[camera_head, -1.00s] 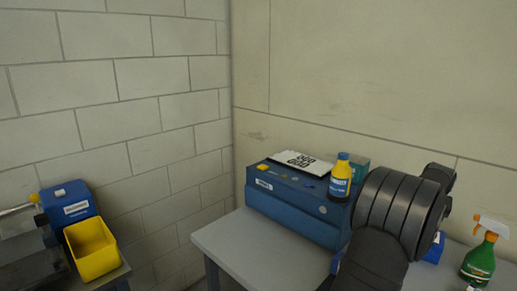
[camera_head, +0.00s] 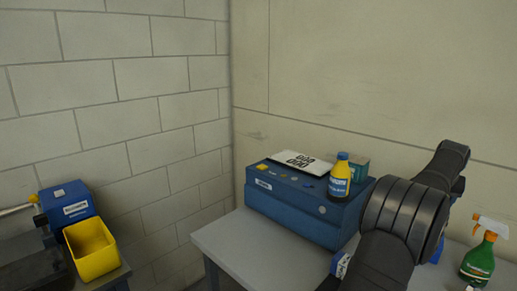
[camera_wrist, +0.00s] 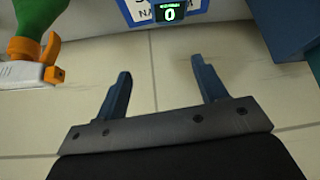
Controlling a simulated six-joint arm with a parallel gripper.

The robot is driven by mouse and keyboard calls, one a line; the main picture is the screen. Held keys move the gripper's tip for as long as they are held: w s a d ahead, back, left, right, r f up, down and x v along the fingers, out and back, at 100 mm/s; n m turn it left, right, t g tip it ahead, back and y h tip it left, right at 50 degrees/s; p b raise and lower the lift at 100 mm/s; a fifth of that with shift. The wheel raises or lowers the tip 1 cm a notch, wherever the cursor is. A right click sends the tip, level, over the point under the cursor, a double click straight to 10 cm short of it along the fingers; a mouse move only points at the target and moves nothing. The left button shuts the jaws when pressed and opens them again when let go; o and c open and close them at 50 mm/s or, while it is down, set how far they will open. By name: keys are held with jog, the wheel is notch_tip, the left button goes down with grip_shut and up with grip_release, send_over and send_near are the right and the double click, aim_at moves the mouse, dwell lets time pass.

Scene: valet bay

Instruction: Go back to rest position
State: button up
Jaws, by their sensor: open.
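My gripper (camera_wrist: 163,85) shows in the wrist view with its two fingers spread apart and nothing between them. Pale tiled wall or surface lies behind the fingers. In the head view my dark arm rises at the right, in front of the table, and the gripper itself is hidden there.
A blue case (camera_head: 295,208) on the grey table (camera_head: 262,252) carries a yellow-blue bottle (camera_head: 340,181) and a white plate (camera_head: 300,159). A green spray bottle (camera_head: 478,258) stands at the right; it also shows in the wrist view (camera_wrist: 28,35). A yellow bin (camera_head: 92,250) is at the left.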

jog(key=shift+n, duration=0.3)
jog(key=s+d+r, duration=0.1)
jog(key=s+d, duration=0.1)
jog(key=s+d+r, duration=0.2)
jog(key=s, duration=0.1)
jog(key=s+d+r, duration=0.2)
jog(key=s+d, duration=0.1)
jog(key=shift+s+r, duration=0.15)
jog(key=s+d, duration=0.6)
jog(key=s, duration=0.2)
jog(key=s+d+f+n, duration=0.1)
jog(key=s+d+f, duration=0.8)
jog(key=f, duration=0.4)
jog(key=w+d+f, duration=0.1)
jog(key=w+f, duration=0.4)
jog(key=w, duration=0.4)
jog(key=shift+w+f+n, duration=0.3)
jog(key=shift+w+f, duration=0.05)
jog(key=shift+w, duration=0.05)
jog(key=shift+o, duration=0.2)
jog(key=shift+d, duration=0.1)
